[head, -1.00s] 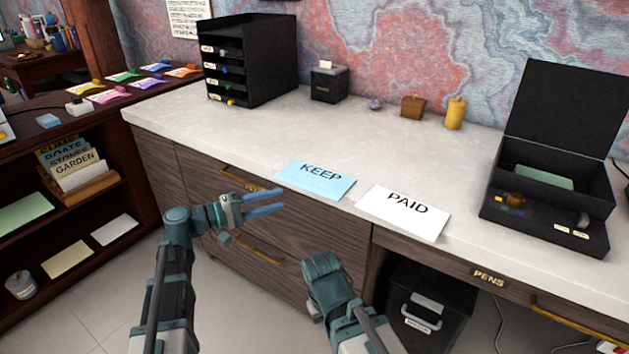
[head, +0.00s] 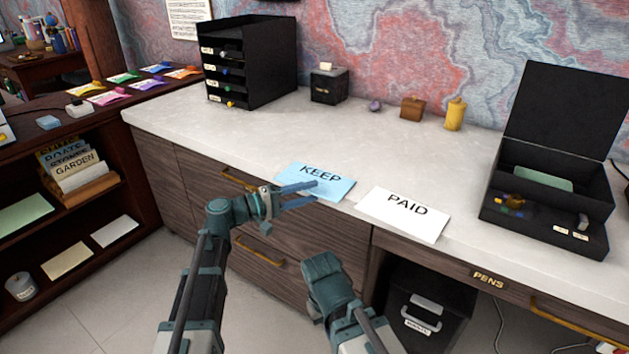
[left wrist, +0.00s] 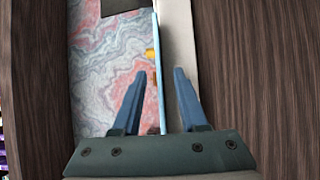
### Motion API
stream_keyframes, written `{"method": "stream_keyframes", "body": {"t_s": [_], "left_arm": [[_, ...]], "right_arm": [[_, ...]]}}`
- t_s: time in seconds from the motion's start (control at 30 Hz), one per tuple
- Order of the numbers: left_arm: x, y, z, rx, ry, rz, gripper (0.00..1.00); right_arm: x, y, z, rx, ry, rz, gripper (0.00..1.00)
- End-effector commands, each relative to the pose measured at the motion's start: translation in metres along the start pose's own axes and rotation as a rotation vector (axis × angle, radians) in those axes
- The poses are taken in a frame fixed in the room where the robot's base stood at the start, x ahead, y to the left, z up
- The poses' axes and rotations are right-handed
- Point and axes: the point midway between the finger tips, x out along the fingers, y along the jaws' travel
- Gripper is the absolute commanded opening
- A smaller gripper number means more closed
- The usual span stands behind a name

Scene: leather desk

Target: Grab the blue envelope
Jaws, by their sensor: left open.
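The light blue envelope (head: 322,188), printed KEEP, lies flat at the front edge of the white counter. In the left wrist view the envelope (left wrist: 158,75) shows edge-on as a thin blue strip. My left gripper (head: 314,192) is open at the counter's front edge. Its two blue fingers are apart, with the near edge of the envelope lined up in the gap between them; I see no grip on it. The fingertips overlap the envelope's front part in the head view. Part of my right arm shows low in the middle, but its fingers are not visible.
A white PAID envelope (head: 403,213) lies just right of the blue one. A black drawer stack (head: 262,65) stands at the back left. An open black box (head: 548,200) stands at the right. Wooden drawers with brass handles (head: 238,180) lie below the counter edge.

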Motion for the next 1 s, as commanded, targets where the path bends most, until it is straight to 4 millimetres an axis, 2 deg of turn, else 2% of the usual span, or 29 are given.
{"method": "stream_keyframes", "body": {"t_s": [0.23,0.47,1.0], "left_arm": [[0.0032,-0.0001,0.0003,0.0,0.0,0.0,0.41],[0.003,-0.0001,0.0003,0.0,0.0,0.0,0.0],[0.003,0.0008,0.0003,0.0,0.0,0.0,0.0]], "right_arm": [[0.0001,0.0,0.0,0.0,0.0,0.0,0.0],[0.0001,0.0,0.0,0.0,0.0,0.0,0.0],[-0.0009,0.0001,0.0,0.0,0.0,0.0,0.0]]}}
